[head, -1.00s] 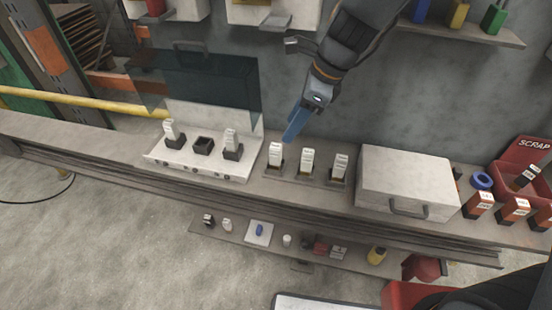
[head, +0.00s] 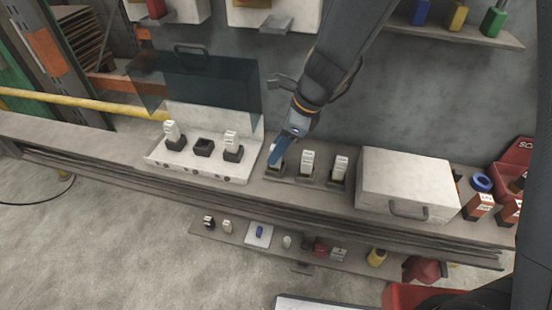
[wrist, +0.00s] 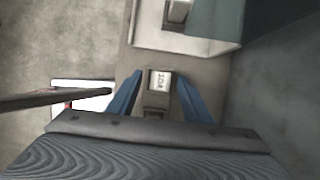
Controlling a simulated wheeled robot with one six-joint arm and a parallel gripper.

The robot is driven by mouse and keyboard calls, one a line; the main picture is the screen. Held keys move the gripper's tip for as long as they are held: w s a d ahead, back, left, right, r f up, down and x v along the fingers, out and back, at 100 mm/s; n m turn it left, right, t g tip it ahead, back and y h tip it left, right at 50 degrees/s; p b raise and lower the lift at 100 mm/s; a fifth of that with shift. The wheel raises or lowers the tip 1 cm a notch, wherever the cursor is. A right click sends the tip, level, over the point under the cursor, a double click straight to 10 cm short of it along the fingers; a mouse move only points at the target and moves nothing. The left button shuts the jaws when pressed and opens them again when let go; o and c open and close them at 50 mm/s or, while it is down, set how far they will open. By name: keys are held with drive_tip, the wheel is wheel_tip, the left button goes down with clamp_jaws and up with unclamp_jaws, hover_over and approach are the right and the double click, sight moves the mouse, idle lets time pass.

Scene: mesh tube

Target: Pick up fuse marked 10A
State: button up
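A white fuse (wrist: 160,80) shows between my two blue fingers in the wrist view. Its label is turned sideways and seems to read 10A. In the head view it is the leftmost of three white fuses standing in dark holders, and my gripper (head: 274,155) mostly hides it. The middle fuse (head: 307,162) and right fuse (head: 340,168) stand upright; their labels are too small to read. My gripper, also in the wrist view (wrist: 160,74), is open, its fingers apart on either side of the fuse. I cannot tell whether they touch it.
A white fuse box (head: 200,167) with a raised dark clear lid (head: 205,85) stands left, holding two fuses and an empty socket. A closed white case (head: 408,180) stands right. A lower shelf holds small items.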

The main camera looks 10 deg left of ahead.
clamp_jaws()
drive_tip(key=shift+r, duration=0.15)
